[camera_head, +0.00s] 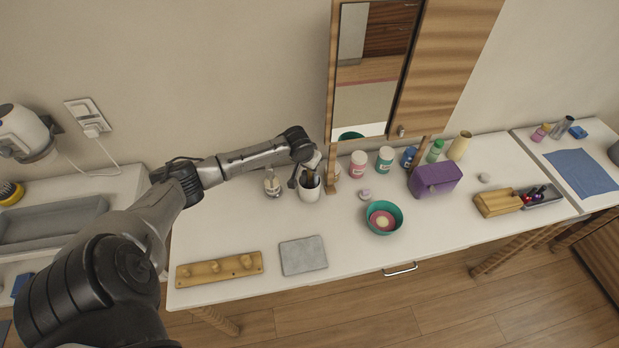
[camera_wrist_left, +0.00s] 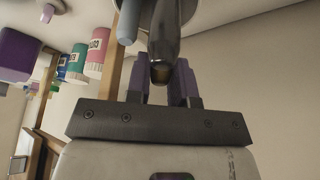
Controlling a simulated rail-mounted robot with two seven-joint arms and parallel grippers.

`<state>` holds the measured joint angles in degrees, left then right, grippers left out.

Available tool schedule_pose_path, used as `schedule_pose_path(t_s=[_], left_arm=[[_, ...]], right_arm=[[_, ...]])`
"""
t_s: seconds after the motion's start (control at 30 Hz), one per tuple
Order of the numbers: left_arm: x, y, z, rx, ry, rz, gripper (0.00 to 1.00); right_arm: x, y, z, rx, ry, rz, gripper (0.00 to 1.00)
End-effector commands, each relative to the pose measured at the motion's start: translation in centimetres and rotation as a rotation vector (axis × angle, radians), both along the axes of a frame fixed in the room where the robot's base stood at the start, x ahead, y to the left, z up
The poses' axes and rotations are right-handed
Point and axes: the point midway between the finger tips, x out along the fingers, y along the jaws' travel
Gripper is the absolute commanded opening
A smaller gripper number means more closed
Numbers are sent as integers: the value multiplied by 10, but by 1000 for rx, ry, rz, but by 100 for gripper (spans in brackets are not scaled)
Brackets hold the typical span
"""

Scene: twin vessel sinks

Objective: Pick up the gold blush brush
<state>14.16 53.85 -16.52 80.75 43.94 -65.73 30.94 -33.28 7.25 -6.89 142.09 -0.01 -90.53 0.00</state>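A white cup (camera_head: 309,190) with several dark brushes (camera_head: 310,178) stands on the white counter below the mirror's left side. My left gripper (camera_head: 304,171) is down at the cup's top, among the brushes. In the left wrist view, my two purple finger pads (camera_wrist_left: 162,82) stand on either side of a dark metallic handle (camera_wrist_left: 163,45) with a brownish-gold end. Whether the pads press on it is unclear. A pale blue handle (camera_wrist_left: 128,22) stands beside it. I cannot tell which brush is the gold blush brush. My right gripper is not in view.
A glass bottle (camera_head: 272,183) stands just left of the cup. Pink (camera_head: 358,164) and green-labelled (camera_head: 384,160) jars stand to the right, with a teal bowl (camera_head: 384,217) nearer. A grey slab (camera_head: 303,255) and wooden peg rack (camera_head: 220,268) lie in front.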

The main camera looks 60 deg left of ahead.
Motion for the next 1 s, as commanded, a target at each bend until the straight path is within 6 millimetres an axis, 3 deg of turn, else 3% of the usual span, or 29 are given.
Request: schedule_pose_path(t_s=[0.2, 0.67, 0.87, 1.0], left_arm=[[0, 0, 0, 0, 0, 0, 0], [0, 0, 4, 0, 0, 0, 0], [0, 0, 21, 1, -2, -1, 0], [0, 1, 44, 2, -2, -1, 0]], right_arm=[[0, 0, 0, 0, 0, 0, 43], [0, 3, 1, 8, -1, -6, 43], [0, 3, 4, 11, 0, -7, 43], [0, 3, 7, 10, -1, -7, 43]])
